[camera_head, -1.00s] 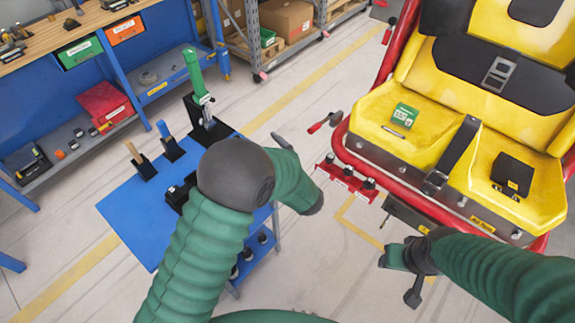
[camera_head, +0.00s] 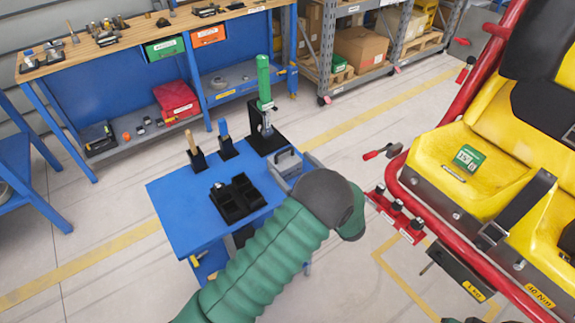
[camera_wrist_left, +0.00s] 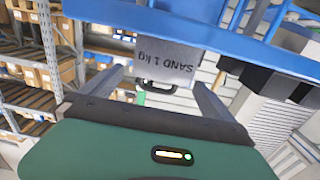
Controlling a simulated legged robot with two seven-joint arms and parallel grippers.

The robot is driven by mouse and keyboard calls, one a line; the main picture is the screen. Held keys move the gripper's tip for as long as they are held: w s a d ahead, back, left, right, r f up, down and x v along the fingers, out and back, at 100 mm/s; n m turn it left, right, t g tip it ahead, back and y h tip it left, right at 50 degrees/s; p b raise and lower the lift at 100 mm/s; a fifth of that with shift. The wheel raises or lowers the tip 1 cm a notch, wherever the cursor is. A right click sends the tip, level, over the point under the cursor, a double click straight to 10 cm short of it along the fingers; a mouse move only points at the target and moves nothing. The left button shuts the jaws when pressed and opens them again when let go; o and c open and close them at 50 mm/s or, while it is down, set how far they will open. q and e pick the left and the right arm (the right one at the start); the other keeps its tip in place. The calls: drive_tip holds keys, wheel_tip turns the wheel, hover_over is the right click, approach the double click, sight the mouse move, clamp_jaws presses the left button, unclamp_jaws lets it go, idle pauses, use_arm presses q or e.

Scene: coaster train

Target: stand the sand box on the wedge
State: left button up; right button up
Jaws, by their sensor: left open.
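The sand box (camera_wrist_left: 170,62) is a grey block printed "SAND 1 kg", which reads upside down in the left wrist view. In the head view it (camera_head: 287,163) is at the right edge of the blue cart top, partly behind my left gripper. My left gripper (camera_wrist_left: 158,80) is open, with one finger on each side of the box in the wrist view. I cannot tell whether the fingers touch it. Only a dark sliver, likely of my right gripper (camera_head: 475,320), shows at the bottom edge of the head view. I cannot make out a wedge.
The blue cart top (camera_head: 185,205) carries a black tray (camera_head: 237,197), a green-handled tool (camera_head: 264,85) and small black holders. The red-framed yellow seat (camera_head: 440,155) stands right, with a green box (camera_head: 468,158) on it. A workbench (camera_head: 130,50) stands behind.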

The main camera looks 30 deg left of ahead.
sight(285, 152)
use_arm(q)
drive_tip(key=x, duration=0.5)
drive_tip(key=shift+a+f, duration=0.2)
drive_tip(key=shift+f, duration=0.05)
drive_tip(key=shift+d+r, duration=0.15)
drive_tip(key=shift+d, duration=0.4)
drive_tip(key=c, duration=1)
drive_tip(key=shift+a, duration=0.25)
drive_tip(key=c, duration=1)
drive_tip(key=shift+c, duration=0.6)
drive_tip(key=shift+r, duration=0.1)
drive_tip(key=shift+r, duration=1.6)
drive_tip(key=shift+s+d+r, duration=0.1)
drive_tip(key=shift+s+r, duration=0.05)
drive_tip(key=shift+s, duration=0.05)
drive_tip(key=s+d, duration=0.3)
drive_tip(key=s, duration=0.4)
drive_tip(key=s+d+r, duration=0.1)
drive_tip(key=s+d, duration=0.3)
drive_tip(key=s, duration=0.3)
drive_tip(key=shift+r, duration=0.2)
